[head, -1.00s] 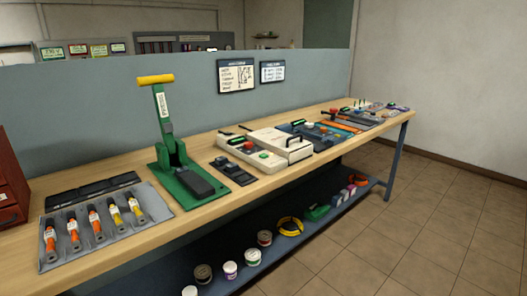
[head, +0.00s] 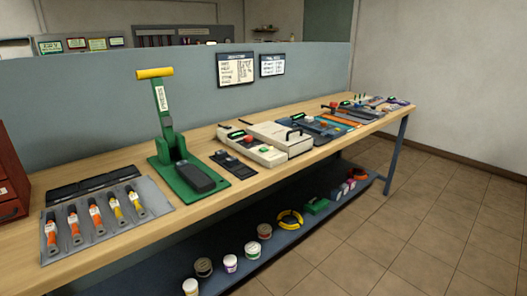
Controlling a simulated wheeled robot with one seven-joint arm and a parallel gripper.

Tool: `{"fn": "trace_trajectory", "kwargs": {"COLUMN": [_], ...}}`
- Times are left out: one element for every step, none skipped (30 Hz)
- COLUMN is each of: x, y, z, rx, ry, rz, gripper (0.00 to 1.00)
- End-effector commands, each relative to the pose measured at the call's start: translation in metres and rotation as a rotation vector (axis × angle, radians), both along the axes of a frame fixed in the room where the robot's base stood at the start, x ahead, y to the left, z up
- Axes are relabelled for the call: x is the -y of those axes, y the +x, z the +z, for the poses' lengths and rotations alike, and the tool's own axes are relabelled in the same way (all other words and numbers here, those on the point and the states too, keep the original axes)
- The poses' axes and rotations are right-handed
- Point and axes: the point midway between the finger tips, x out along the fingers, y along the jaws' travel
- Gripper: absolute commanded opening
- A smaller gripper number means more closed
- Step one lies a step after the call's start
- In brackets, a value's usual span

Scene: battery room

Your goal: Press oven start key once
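A low cream-coloured unit (head: 282,138) with a black handle stands mid-bench, and it may be the oven. Joined to its left side or close beside it is a cream control panel (head: 268,157) with a dark green-lit display, a red button (head: 249,139) and a small green button (head: 264,149). The key labels are too small to read, so I cannot tell which one is the start key. My gripper is not in view.
A green lever press (head: 188,180) and a grey tray of orange and yellow-handled tools (head: 148,190) stand left on the wooden bench (head: 230,204). More devices line its right end. Tins and a yellow coil (head: 290,222) sit on the lower shelf. The tiled floor (head: 440,225) right is clear.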

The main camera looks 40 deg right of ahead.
Motion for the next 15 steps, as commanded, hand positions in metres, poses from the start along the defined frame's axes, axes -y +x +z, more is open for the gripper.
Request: {"fn": "trace_trajectory", "kwargs": {"x": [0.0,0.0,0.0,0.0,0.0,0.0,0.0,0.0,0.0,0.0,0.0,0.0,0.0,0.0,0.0], "y": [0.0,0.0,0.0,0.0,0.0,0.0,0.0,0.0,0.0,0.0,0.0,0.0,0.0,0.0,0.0], "z": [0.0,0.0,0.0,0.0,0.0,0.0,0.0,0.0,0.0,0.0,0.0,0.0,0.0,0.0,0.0], "rx": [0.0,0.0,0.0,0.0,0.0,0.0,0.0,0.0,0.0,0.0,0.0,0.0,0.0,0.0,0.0], "ry": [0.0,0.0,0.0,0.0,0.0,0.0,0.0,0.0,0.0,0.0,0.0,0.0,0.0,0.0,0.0], "rz": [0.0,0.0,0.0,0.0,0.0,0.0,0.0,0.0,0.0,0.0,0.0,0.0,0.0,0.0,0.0], "gripper": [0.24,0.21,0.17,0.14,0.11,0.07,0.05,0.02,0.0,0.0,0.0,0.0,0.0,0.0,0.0]}}
